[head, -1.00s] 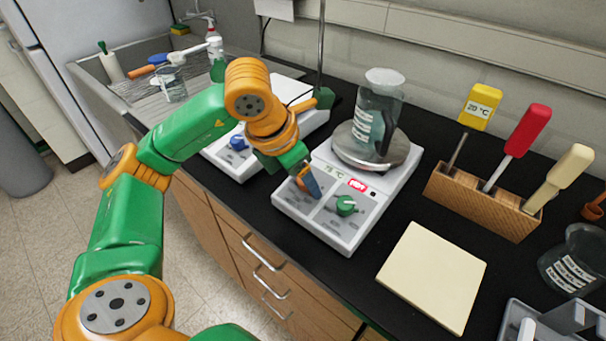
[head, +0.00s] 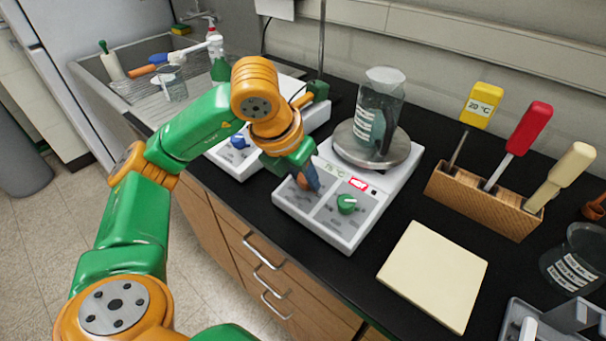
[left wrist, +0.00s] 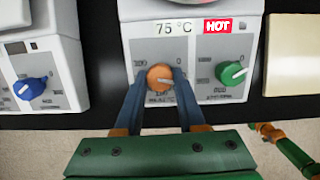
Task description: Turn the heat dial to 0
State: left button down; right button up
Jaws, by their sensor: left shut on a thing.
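The hotplate (head: 331,241) stands on the black bench with a display reading 75 °C and a red HOT sign, both clear in the left wrist view. Its front panel has an orange dial on the left and a green dial (head: 346,204) on the right. My left gripper (head: 306,181) comes down over the panel. In the left wrist view its two blue fingers are closed on either side of the orange dial (left wrist: 160,78). The dial's pointer and small scale print are hard to read. The green dial (left wrist: 231,73) is untouched. My right gripper is not in view.
A glass beaker (head: 379,107) stands on the round metal plate. Left of the hotplate is another device with a blue dial (left wrist: 29,89). To the right are a pale square pad (head: 432,276) and a wooden block (head: 484,202) holding coloured-handled tools.

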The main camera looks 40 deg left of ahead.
pick_arm(q)
jog(key=n, duration=0.3)
jog(key=shift+n+y, duration=0.4)
jog(key=n, duration=0.2)
jog(key=n+p, duration=0.1)
jog(key=n, duration=0.1)
jog(key=shift+w+d+r+n+g+y, duration=0.1)
jog(key=shift+r+n+g+y, duration=0.05)
jog(key=shift+n+g+y, duration=0.2)
jog(key=shift+n, duration=0.25)
jog(key=c, duration=0.5)
grip_release()
jog(key=p+v, duration=0.3)
jog(key=v, duration=0.3)
jog(key=shift+s+r, duration=0.25)
jog(key=shift+r, duration=0.15)
